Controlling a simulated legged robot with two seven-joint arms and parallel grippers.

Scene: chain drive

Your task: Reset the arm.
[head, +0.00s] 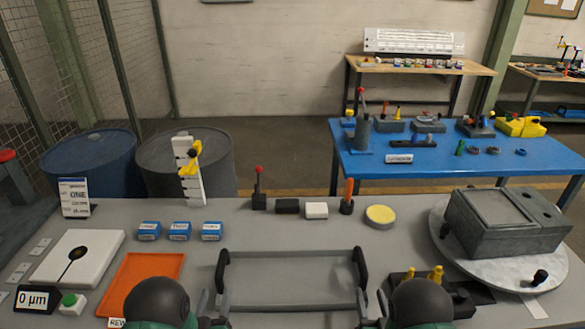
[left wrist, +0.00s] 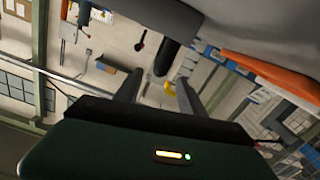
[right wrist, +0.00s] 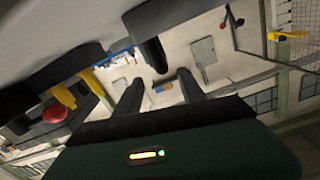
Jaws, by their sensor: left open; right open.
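My left gripper (head: 212,306) is low at the front of the grey bench, near the left handle of a grey frame-like tray (head: 290,255). In the left wrist view its two fingers (left wrist: 157,92) are apart with nothing between them; a dark rounded part (left wrist: 166,56) shows beyond them. My right gripper (head: 374,306) is near the tray's right black handle (head: 361,268). In the right wrist view its fingers (right wrist: 160,92) are also apart and empty, with a dark part (right wrist: 154,55) beyond. The head view does not clearly show whether either gripper touches the tray.
An orange tray (head: 145,275) lies left, below several blue boxes (head: 180,231). A grey housing (head: 505,222) sits on a round plate (head: 445,250) at right. Black blocks with yellow pegs (head: 437,275) stand beside my right gripper. A red-knobbed lever (head: 259,190) stands behind.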

